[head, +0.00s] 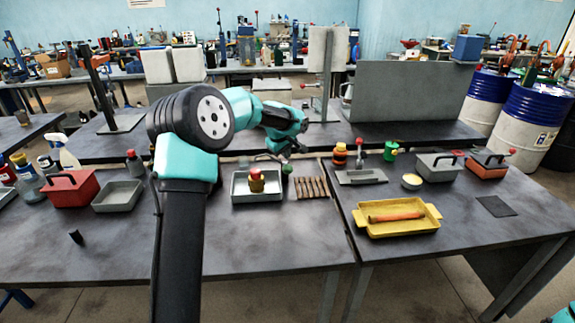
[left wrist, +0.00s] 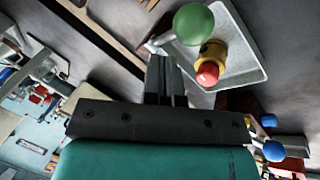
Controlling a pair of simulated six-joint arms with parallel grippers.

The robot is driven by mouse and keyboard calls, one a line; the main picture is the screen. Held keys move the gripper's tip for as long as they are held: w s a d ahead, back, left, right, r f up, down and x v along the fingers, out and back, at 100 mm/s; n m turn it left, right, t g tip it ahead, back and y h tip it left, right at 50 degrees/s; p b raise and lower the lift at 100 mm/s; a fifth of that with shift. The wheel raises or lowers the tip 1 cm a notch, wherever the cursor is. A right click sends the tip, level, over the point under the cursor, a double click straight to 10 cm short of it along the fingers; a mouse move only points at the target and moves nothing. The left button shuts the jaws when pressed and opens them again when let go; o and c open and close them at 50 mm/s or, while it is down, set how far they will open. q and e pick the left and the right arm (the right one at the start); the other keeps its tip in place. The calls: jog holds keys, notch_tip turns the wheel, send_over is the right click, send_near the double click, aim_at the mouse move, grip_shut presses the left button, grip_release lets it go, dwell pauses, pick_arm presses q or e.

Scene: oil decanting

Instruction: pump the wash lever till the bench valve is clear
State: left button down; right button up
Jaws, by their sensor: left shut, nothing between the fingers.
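The bench valve (head: 256,184), a yellow-brass body with a red cap, stands in a shallow grey metal tray (head: 237,197). It also shows in the left wrist view (left wrist: 210,63). A lever with a green ball knob (left wrist: 193,24) reaches over the tray's edge; its knob also shows in the head view (head: 288,168). I take it for the wash lever. My left gripper (head: 284,155) is just behind the tray, by the lever. In the left wrist view its fingers (left wrist: 166,68) are shut and empty, close to the lever's rod; contact cannot be told. My right gripper is out of view.
A slatted wooden rack (head: 312,187) lies right of the tray. A red toolbox (head: 69,188) and grey bin (head: 117,195) stand left. On the right bench are a yellow tray (head: 397,217) and a red-knobbed lever plate (head: 361,175). The bench front is mostly clear.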

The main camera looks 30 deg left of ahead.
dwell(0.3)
pick_arm(q)
jog(key=r, duration=0.1)
jog(key=w+a+r, duration=0.1)
jog(key=r, duration=0.2)
jog(key=shift+w+a+r, duration=0.15)
jog(key=shift+w+r, duration=0.1)
jog(key=shift+w, duration=0.15)
dwell(0.8)
